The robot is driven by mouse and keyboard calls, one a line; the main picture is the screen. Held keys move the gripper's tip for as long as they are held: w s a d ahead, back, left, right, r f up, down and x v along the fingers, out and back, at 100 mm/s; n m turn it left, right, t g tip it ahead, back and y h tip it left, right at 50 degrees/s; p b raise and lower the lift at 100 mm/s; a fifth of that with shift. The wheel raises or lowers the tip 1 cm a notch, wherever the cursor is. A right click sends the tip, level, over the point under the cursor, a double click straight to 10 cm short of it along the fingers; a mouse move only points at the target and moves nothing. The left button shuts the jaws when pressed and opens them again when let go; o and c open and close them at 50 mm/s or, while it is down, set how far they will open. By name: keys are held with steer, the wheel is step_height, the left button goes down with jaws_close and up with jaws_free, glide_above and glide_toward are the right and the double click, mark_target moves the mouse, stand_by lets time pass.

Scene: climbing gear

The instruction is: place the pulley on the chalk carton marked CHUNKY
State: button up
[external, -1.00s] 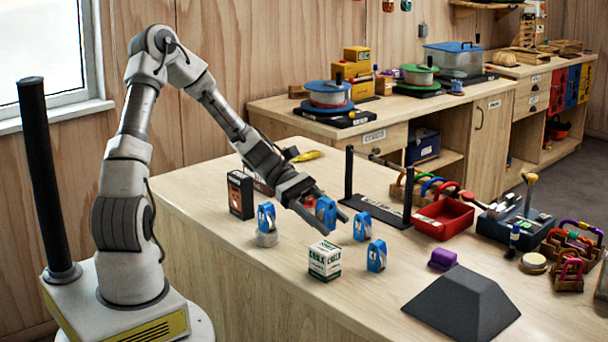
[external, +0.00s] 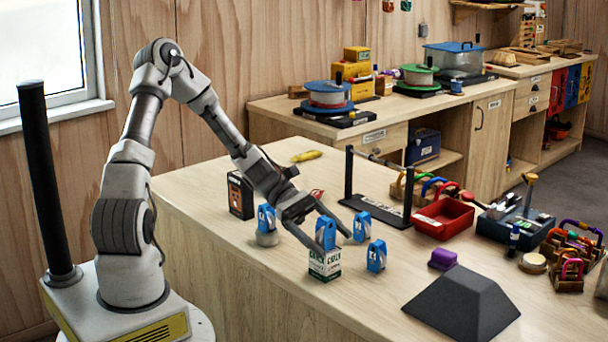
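A blue pulley (external: 326,233) stands upright on top of the white and green chalk carton (external: 325,264). The carton's lettering is too small to read with certainty, and part of its top is hidden. My gripper (external: 331,241) is over the carton with its fingers spread wide, one on each side of the pulley. The fingers look apart from the pulley.
More blue pulleys stand nearby: one (external: 267,219) on a round grey base, one (external: 362,227) behind and one (external: 376,257) to the right. A black box (external: 241,195), a black stand (external: 381,208), a red tray (external: 443,218) and a dark sloped block (external: 462,304) share the table.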

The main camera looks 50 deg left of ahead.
steer(key=shift+r, duration=0.1)
steer(key=shift+a+r, duration=0.15)
steer(key=w+v, duration=0.1)
steer(key=v, duration=1)
steer(key=s+a+r+m+t+y, duration=0.1)
steer(key=s+r+m+t+y, duration=0.3)
steer(key=s+r+m+y, duration=0.9)
steer(key=s+m, duration=0.3)
steer(key=s, duration=0.1)
steer(key=shift+s+a+r+y+p, duration=0.2)
steer(key=shift+a+y+p, duration=0.1)
steer(key=shift+a+p, duration=0.05)
